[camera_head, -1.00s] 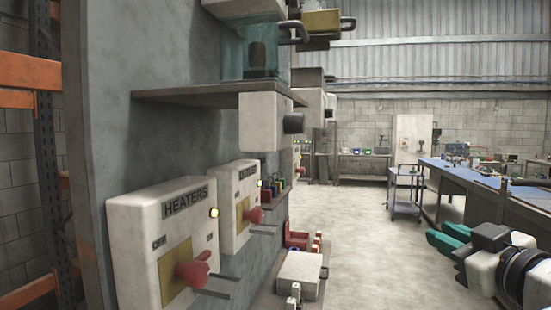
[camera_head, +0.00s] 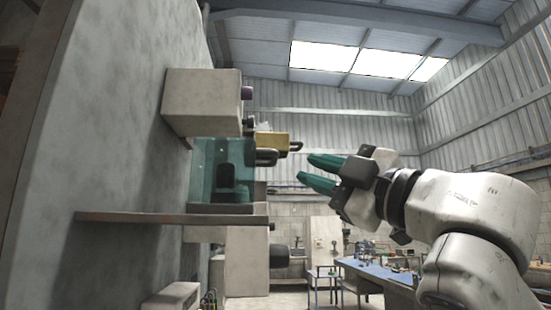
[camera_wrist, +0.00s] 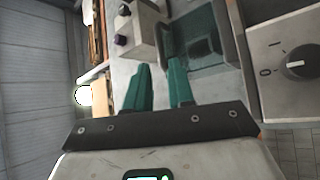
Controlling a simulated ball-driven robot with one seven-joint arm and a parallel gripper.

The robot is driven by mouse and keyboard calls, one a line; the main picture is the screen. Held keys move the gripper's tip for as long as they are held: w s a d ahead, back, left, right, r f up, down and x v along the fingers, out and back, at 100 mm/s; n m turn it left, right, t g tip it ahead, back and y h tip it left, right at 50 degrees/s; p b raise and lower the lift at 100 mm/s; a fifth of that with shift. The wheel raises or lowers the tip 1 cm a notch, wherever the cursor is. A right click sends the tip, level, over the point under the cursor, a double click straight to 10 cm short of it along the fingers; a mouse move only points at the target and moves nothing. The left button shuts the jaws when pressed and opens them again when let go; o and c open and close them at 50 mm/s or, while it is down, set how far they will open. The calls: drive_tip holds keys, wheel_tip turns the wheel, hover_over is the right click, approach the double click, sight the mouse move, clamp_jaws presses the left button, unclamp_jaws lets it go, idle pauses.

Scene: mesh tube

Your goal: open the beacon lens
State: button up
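The beacon lens (camera_head: 208,165) is a teal see-through cover on the wall shelf, with a dark lamp-like shape visible through it. It looks closed, and a black handle (camera_head: 266,157) sticks out at its front. The teal cover also shows in the wrist view (camera_wrist: 222,28), beyond my fingers. My gripper (camera_head: 304,170) has teal fingers and points left toward the handle, apart from it to the right. In the wrist view my gripper (camera_wrist: 158,70) shows a gap between the fingers with nothing held.
A pale box (camera_head: 200,100) with dark knobs is on the wall above the lens. Below the shelf (camera_head: 130,217) is a box with a black knob (camera_head: 280,255), showing a dial in the wrist view (camera_wrist: 296,64). A yellow box (camera_head: 270,142) is behind. A blue workbench (camera_head: 375,272) stands far right.

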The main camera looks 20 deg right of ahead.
drive_tip(key=p+x, duration=0.2)
drive_tip(key=x, duration=0.6)
drive_tip(key=shift+w+r, duration=0.15)
drive_tip(key=shift+w, duration=0.1)
drive_tip(key=shift+a, duration=0.15)
clamp_jaws()
